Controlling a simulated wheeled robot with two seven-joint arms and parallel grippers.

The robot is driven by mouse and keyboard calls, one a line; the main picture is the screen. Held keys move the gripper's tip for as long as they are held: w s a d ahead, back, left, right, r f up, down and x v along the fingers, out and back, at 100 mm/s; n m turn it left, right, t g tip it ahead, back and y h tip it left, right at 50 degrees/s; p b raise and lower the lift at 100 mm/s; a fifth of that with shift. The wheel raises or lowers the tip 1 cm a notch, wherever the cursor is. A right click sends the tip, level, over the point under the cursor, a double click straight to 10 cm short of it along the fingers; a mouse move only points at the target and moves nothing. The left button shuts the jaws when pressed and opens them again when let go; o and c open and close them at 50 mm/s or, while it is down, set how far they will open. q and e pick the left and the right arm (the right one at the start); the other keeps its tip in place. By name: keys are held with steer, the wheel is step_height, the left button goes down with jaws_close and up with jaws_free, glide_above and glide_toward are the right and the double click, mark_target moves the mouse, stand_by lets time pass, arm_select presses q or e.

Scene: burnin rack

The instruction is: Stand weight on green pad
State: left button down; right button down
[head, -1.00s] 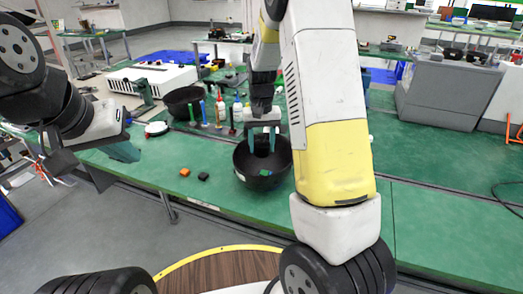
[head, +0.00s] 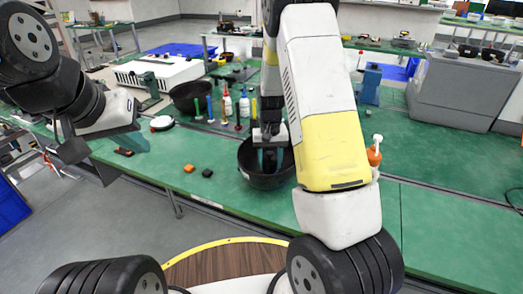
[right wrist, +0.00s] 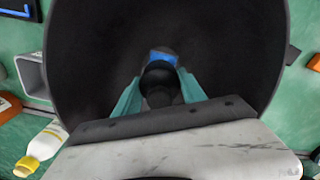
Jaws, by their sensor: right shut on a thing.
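My right gripper (head: 270,158) reaches down into a black bowl (head: 246,176) on the green bench. In the right wrist view, the teal fingers (right wrist: 160,92) are shut on a dark rounded thing (right wrist: 160,76), which looks like the weight. The inside of the bowl (right wrist: 90,60) surrounds them. A small blue piece (right wrist: 163,57) shows just beyond the dark thing. I cannot make out a separate green pad; the bowl's floor is mostly hidden. My left gripper (head: 133,143) hangs over the left part of the bench, away from the bowl, its finger gap unclear.
An orange block (head: 189,168) and a black block (head: 207,173) lie left of the bowl. Bottles (head: 244,105) and upright coloured sticks stand behind it, near another black bowl (head: 190,95).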

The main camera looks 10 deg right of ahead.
mark_target(270, 153)
steer(key=shift+f, duration=0.15)
steer(key=c, duration=0.7)
jaws_free()
steer(key=shift+o, duration=0.2)
step_height(270, 153, up, 12)
steer(key=shift+f, duration=0.1)
steer(key=s+a+r+n+t+y, duration=0.1)
steer(key=s+r+t, duration=0.2)
steer(key=s+r, duration=0.5)
steer(key=s+a+r+n+t+y, duration=0.1)
steer(key=s+r+t, duration=0.2)
steer(key=s+r, duration=0.6)
steer(key=s, duration=0.7)
steer(key=shift+s+r, duration=0.2)
steer(key=shift+a, duration=0.1)
